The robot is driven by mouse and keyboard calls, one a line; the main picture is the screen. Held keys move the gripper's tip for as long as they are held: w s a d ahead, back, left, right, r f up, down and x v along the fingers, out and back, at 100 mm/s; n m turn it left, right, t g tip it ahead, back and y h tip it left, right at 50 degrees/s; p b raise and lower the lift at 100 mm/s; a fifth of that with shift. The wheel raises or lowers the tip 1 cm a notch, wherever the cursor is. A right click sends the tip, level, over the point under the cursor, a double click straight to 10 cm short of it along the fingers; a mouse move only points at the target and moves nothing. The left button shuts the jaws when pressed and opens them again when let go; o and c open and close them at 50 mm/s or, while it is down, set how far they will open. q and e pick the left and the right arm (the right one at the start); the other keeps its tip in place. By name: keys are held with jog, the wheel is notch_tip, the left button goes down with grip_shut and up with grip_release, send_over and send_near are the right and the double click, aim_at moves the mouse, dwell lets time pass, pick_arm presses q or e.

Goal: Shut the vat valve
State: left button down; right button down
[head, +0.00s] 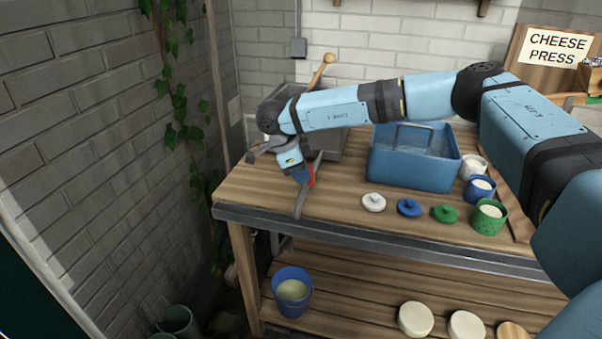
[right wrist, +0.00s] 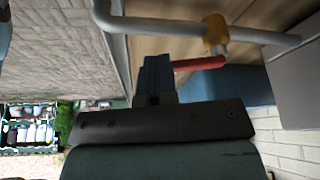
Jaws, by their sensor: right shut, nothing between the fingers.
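The grey vat (head: 332,143) stands at the back left of the table, mostly behind my right arm. In the right wrist view a brass valve body (right wrist: 215,34) sits on the pipe, with a red lever (right wrist: 198,63) roughly in line with the pipe. My left gripper is out of view.
A blue bucket (head: 292,296) with pale liquid stands on the lower shelf below the pipe. A blue box (head: 412,170), coloured lids (head: 409,207) and cups (head: 488,217) are on the table (head: 340,222) to the right. A brick wall (head: 90,130) with ivy closes the left.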

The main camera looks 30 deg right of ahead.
jog(key=shift+s+d+r+n+p, duration=0.1)
jog(key=shift+s+d+n+p, duration=0.2)
jog(key=shift+n, duration=0.2)
jog(key=shift+s+d+n+t+p, duration=0.4)
jog(key=shift+n+t+p, duration=0.1)
jog(key=shift+n, duration=0.5)
jog(key=n, duration=0.1)
jog(key=s+d+n+t+p, duration=0.1)
jog(key=shift+d+n+h, duration=0.15)
jog(key=shift+n+h, duration=0.15)
jog(key=shift+s+d+n+t, duration=0.15)
jog(key=shift+d+n+t, duration=0.3)
jog(key=shift+n, duration=0.45)
jog(key=d+n, duration=0.1)
jog(key=n+t, duration=0.1)
jog(key=shift+s+d+n+p, duration=0.15)
jog(key=shift+d+n+p, duration=0.15)
jog(key=shift+d+p, duration=0.05)
jog(key=d+n, duration=0.1)
jog(key=n+t, duration=0.1)
jog(key=n, duration=0.1)
jog(key=shift+d+y, duration=0.35)
jog(key=shift+y, duration=0.05)
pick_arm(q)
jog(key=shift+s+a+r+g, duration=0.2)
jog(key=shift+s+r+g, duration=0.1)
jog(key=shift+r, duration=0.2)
pick_arm(e)
jog(key=shift+w+d, duration=0.2)
jog(key=shift+d, duration=0.3)
